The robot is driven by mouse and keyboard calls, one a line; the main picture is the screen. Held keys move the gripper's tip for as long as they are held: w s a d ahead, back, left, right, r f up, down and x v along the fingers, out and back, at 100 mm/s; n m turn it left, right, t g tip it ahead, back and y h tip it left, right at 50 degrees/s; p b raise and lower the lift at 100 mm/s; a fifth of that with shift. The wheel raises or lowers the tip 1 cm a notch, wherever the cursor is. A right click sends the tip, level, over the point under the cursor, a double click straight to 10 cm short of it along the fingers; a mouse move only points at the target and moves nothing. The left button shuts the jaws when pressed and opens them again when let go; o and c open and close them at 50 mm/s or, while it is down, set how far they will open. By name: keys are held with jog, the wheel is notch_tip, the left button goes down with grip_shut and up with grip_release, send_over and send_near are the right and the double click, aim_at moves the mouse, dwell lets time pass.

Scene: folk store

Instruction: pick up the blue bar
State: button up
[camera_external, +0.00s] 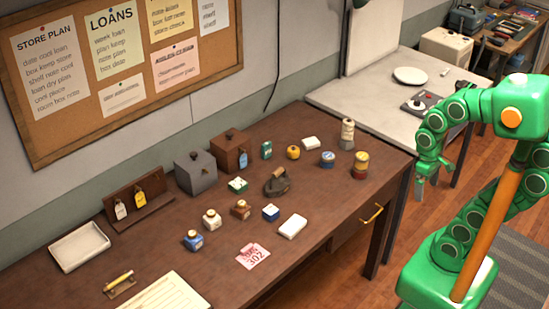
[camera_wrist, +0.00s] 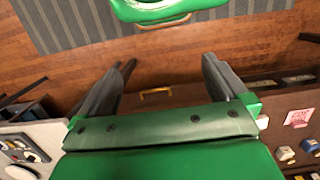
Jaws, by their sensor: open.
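The likeliest blue bar is a small blue block (camera_external: 270,213) with a pale top. It lies on the brown desk (camera_external: 330,205), just left of a white bar (camera_external: 292,226). I cannot pick it out surely in the wrist view. My gripper (camera_external: 426,182) is open and empty, beyond the desk's right end and well to the right of the block. In the wrist view its two dark fingers (camera_wrist: 166,62) stand wide apart, with floor and the desk drawer's handle between them.
Near the block are a dark iron (camera_external: 277,182), a brown bottle (camera_external: 240,209), a green block (camera_external: 237,185) and a pink card (camera_external: 252,256). Tins (camera_external: 360,165) stand at the desk's right. A grey box (camera_external: 195,172) stands at the back. A pale counter (camera_external: 385,90) adjoins the desk.

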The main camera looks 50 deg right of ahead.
jog(key=c, duration=0.4)
jog(key=m+y, duration=1.2)
send_over(273, 208)
jog(key=s+d, duration=0.5)
jog(key=s, duration=0.6)
notch_tip(273, 208, down, 8)
jog(key=w+f+m, duration=0.2)
jog(key=w+f, duration=0.1)
jog(key=w+f+m+t+y, duration=0.1)
jog(key=w+f+m, duration=0.1)
jog(key=w+f, duration=0.1)
jog(key=w+f+m+t, duration=0.1)
jog(key=w+f+m, duration=0.1)
jog(key=w+f, duration=0.1)
jog(key=shift+w+d+y, duration=0.3)
jog(key=shift+w+d, duration=0.1)
jog(key=shift+w, duration=0.3)
jog(key=shift+w+f+x, duration=0.1)
jog(key=shift+f+x, duration=0.05)
jog(key=shift+x, duration=1.75)
jog(key=shift+w+f+x, duration=0.1)
jog(key=shift+w+x, duration=0.05)
jog(key=shift+x, duration=1.8)
